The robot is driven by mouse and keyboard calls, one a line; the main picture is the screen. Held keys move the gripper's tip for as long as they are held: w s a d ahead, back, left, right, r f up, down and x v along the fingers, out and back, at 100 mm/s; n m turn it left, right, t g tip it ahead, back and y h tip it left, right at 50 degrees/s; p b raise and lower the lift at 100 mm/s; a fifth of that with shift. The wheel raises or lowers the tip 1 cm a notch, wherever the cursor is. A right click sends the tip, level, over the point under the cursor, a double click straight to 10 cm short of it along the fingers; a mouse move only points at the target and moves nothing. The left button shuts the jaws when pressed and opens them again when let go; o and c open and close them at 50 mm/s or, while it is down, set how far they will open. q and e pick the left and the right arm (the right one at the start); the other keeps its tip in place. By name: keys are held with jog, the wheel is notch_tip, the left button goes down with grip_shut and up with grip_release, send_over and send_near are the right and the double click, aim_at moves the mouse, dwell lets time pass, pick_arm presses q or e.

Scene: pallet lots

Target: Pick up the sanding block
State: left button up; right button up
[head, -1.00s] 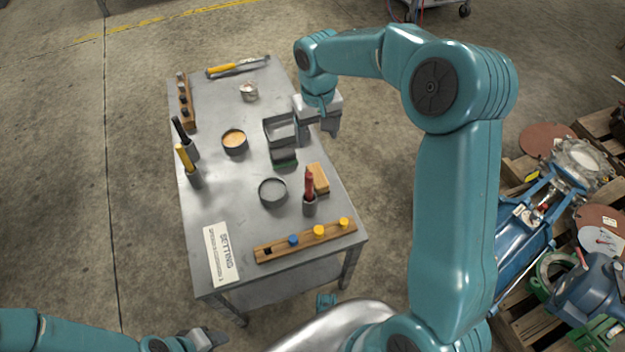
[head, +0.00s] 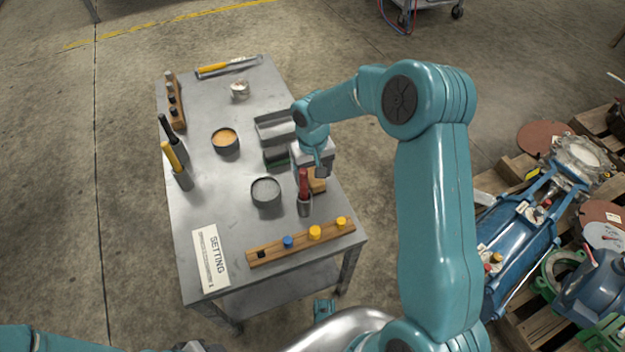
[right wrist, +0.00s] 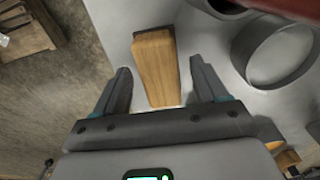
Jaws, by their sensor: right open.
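The sanding block, a tan wood-coloured block (right wrist: 156,66), lies on the grey table. In the head view the block (head: 317,186) is partly hidden by my right gripper (head: 316,172) and a red-handled tool. In the right wrist view my right gripper (right wrist: 160,72) is open and empty, with its fingers on either side of the block's near part. I cannot tell how far above the table the fingertips are. Only a bit of my left gripper (head: 198,347) shows at the bottom edge of the head view; its jaws are not clear.
A cup with the red-handled tool (head: 304,203) stands close to the block. A round grey tin (head: 266,192) is to its left. A grey tray (head: 274,127) and a dark green block (head: 276,158) lie behind. A wooden rack with knobs (head: 300,243) is in front.

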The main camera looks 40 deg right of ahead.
jog(key=shift+f, duration=0.4)
jog(key=shift+r, duration=0.1)
jog(key=c, duration=1.1)
notch_tip(320, 180, up, 20)
jog(key=p, duration=0.6)
